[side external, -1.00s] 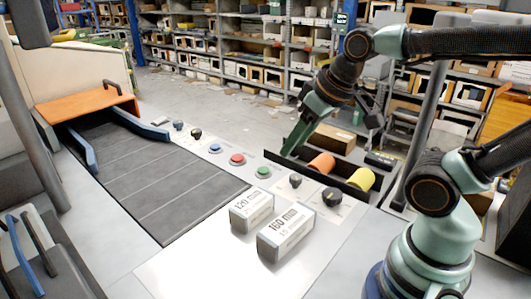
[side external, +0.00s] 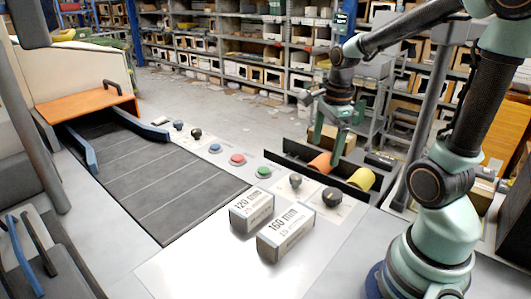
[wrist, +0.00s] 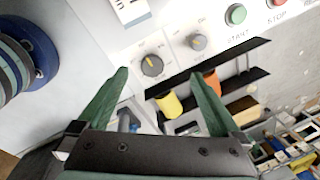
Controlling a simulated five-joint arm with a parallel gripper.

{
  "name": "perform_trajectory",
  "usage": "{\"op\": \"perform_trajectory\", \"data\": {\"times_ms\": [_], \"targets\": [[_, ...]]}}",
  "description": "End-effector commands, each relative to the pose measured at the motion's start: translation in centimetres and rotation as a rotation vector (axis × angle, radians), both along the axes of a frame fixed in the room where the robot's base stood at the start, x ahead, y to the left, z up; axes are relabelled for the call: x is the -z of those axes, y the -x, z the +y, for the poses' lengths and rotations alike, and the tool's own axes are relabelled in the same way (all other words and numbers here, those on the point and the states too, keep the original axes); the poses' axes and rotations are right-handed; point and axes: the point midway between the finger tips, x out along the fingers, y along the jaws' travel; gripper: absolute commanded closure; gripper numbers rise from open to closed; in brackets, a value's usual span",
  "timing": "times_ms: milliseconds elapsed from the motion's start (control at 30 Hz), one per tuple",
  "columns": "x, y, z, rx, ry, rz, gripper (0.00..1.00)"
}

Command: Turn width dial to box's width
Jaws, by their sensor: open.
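Two dark dials stand on white panels near the front right of the console: a larger one (side external: 332,197) and a smaller one (side external: 295,181). In the wrist view, the larger dial (wrist: 151,65) and the smaller dial (wrist: 197,42) show yellowish pointers; their labels are too small to read. Two pale boxes lie beside them, marked 120 mm (side external: 252,211) and 160 mm (side external: 286,234). My gripper (side external: 325,153) is open and empty, pointing down above the bin behind the dials.
A dark bin (side external: 283,158) holds an orange roll (side external: 320,163) and a yellow roll (side external: 361,179). Green (side external: 263,172), red (side external: 237,160) and blue (side external: 215,148) buttons line the console. A ribbed conveyor (side external: 155,185) lies left. The white surface in front of the boxes is clear.

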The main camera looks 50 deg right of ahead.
Motion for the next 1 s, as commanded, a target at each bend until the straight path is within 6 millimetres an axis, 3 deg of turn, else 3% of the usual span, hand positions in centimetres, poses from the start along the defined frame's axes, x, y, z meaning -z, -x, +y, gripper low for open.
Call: {"op": "perform_trajectory", "data": {"times_ms": [100,200,333,567,1000], "targets": [[1.5,0.7,-2.1,0.316,-0.049,0.041,0.00],[2.4,1.2,-3.4,0.527,-0.074,0.066,0.00],[3.1,1.7,-4.4,0.699,-0.091,0.084,0.00],[4.4,1.9,-4.6,0.768,-0.096,0.094,0.00],[12.0,1.9,-4.5,0.763,-0.097,0.096,0.00]]}}
